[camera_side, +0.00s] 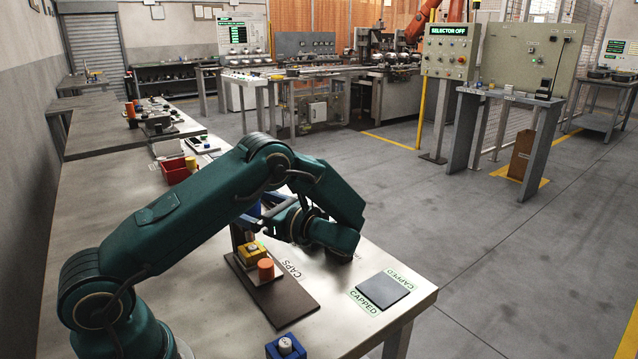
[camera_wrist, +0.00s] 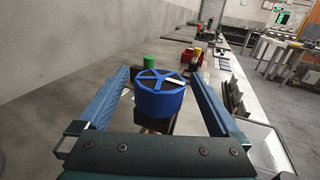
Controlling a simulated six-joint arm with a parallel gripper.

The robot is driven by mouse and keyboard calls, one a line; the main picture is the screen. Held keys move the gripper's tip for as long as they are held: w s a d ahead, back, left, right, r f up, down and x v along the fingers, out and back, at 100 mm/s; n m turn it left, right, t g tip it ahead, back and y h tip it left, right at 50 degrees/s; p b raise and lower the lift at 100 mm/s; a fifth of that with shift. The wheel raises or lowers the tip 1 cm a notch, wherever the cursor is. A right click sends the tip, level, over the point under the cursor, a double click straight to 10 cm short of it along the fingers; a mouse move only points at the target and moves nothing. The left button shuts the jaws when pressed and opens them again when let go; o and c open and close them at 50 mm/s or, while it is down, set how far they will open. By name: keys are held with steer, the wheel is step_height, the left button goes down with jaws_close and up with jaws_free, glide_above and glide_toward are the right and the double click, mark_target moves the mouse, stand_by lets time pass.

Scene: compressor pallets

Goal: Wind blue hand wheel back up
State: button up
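The blue hand wheel (camera_wrist: 160,92) shows in the wrist view as a round, spoked wheel with a deep rim, on top of a dark stand. My gripper (camera_wrist: 158,76) has its two blue fingers spread, one on each side of the wheel. A narrow gap seems to show beside the rim, but I cannot tell whether either finger touches it. In the side view, my arm hides most of the wheel and gripper. Below them, a yellow block (camera_side: 252,255) with a pale top sits at the stand, with an orange cylinder (camera_side: 265,269) beside it.
A brown base plate (camera_side: 285,302) lies in front of the stand. A dark pad (camera_side: 383,290) labelled CAPPED is near the bench's right edge. A blue block (camera_side: 286,348) stands at the front edge. A red bin (camera_side: 178,171) is farther back.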

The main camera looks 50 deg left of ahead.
mark_target(257, 207)
steer(key=shift+v, duration=2.55)
